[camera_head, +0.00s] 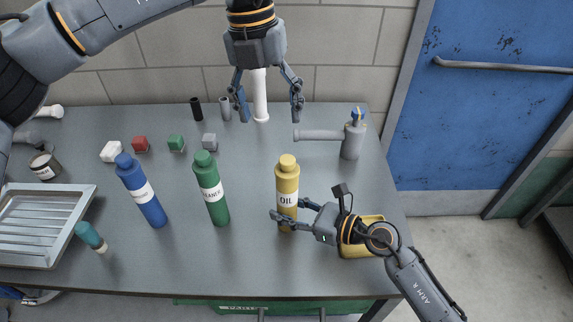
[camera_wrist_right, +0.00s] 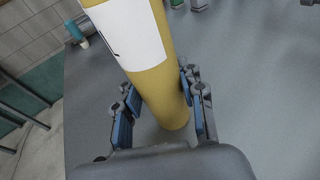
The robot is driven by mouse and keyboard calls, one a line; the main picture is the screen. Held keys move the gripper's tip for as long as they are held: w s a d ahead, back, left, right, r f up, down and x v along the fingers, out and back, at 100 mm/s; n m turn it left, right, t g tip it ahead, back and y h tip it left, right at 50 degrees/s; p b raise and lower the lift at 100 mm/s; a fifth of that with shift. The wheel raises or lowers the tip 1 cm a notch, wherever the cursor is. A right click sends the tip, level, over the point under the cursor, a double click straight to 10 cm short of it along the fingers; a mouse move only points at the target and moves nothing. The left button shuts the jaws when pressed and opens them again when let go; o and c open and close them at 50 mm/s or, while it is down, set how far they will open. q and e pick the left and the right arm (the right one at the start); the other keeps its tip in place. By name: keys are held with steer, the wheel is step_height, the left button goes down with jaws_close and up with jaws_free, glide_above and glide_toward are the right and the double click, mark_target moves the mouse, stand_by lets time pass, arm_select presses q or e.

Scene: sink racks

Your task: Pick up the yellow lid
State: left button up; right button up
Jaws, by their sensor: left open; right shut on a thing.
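The yellow bottle (camera_head: 286,176) labelled OIL stands upright on the table, right of the green bottle. Its rounded yellow lid (camera_head: 288,161) is on top. My right gripper (camera_head: 287,212) is shut on the lower part of this bottle, with a finger on either side. The right wrist view shows the yellow bottle (camera_wrist_right: 161,90) between the two fingers, its base near the tabletop and its lid out of frame. My left gripper (camera_head: 270,114) is open and empty above the back of the table, in front of the wall.
A blue bottle (camera_head: 142,190) and a green bottle (camera_head: 211,190) stand to the left. A grey rack (camera_head: 45,225) is at far left. Small coloured blocks lie behind the bottles. A grey pipe piece (camera_head: 352,140) stands at back right. A yellow object (camera_head: 357,251) lies partly hidden beneath my right arm.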

arm_select(q)
steer(key=s+d+r+y, duration=0.1)
steer(key=s+d, duration=0.1)
steer(key=d, duration=0.1)
steer(key=m, duration=0.1)
glide_above(285, 159)
steer(key=s, duration=0.1)
step_height(285, 159, down, 6)
steer(key=shift+f, duration=0.2)
steer(key=f, duration=0.2)
steer(key=w+f, duration=0.1)
steer(key=f, duration=0.2)
steer(key=shift+f, duration=0.1)
steer(key=c, duration=0.9)
